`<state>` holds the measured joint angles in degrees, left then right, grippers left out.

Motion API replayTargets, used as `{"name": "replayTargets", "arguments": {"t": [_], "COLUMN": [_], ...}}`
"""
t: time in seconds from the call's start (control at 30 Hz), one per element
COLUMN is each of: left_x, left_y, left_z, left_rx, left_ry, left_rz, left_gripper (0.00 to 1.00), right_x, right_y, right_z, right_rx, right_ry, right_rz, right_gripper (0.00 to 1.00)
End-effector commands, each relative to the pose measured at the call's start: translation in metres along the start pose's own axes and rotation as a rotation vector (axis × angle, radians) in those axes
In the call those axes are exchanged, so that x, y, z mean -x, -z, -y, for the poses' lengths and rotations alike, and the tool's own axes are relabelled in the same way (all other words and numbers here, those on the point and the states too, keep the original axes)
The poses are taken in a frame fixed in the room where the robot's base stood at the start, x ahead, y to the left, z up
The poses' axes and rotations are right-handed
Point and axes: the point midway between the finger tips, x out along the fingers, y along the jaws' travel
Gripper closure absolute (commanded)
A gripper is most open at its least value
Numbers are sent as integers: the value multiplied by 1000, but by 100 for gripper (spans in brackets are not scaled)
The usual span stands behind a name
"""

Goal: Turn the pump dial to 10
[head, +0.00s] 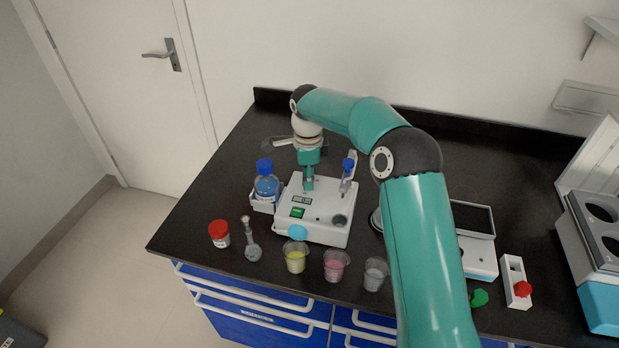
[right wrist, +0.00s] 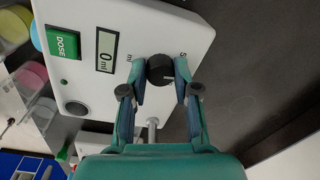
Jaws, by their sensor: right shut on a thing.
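The white pump box (head: 325,225) stands on the black bench in the head view, with a green DOSE button (right wrist: 63,42) and a small display (right wrist: 106,50) that reads 0 ml in the right wrist view. The black round dial (right wrist: 160,68) has a light pointer line, and a 5 mark shows beside it. My right gripper (right wrist: 160,76) is shut on the dial, one finger on each side. In the head view my right gripper (head: 308,184) reaches down to the back of the pump top and hides the dial. My left gripper is not in view.
A blue bottle (head: 267,187) stands left of the pump. A red-lidded jar (head: 220,236), a flask (head: 252,251), and cups of yellow (head: 295,260), pink (head: 335,267) and clear (head: 375,275) stand in front. A screened device (head: 478,258) is to the right.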

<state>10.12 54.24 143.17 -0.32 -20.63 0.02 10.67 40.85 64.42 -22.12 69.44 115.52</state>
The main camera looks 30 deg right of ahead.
Motion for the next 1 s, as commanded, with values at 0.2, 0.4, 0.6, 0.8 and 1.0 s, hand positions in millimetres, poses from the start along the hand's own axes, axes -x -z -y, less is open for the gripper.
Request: {"name": "replayTargets", "arguments": {"t": [0.2, 0.4, 0.6, 0.8, 1.0], "left_x": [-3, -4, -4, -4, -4], "left_y": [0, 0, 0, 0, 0], "left_z": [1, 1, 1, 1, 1], "left_rx": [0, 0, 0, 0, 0], "left_ry": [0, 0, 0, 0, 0], "left_rz": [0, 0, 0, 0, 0], "left_gripper": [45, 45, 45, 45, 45], "right_x": [2, 2, 2, 3, 2], "right_y": [-2, -2, -2, -2, -2], "right_z": [2, 2, 2, 3, 2], "right_rx": [-102, -143, -151, -150, -149], "right_ry": [10, 10, 10, 11, 8], "right_rz": [0, -2, -1, -1, -3], "right_gripper": [100, 100, 100, 100, 45]}}
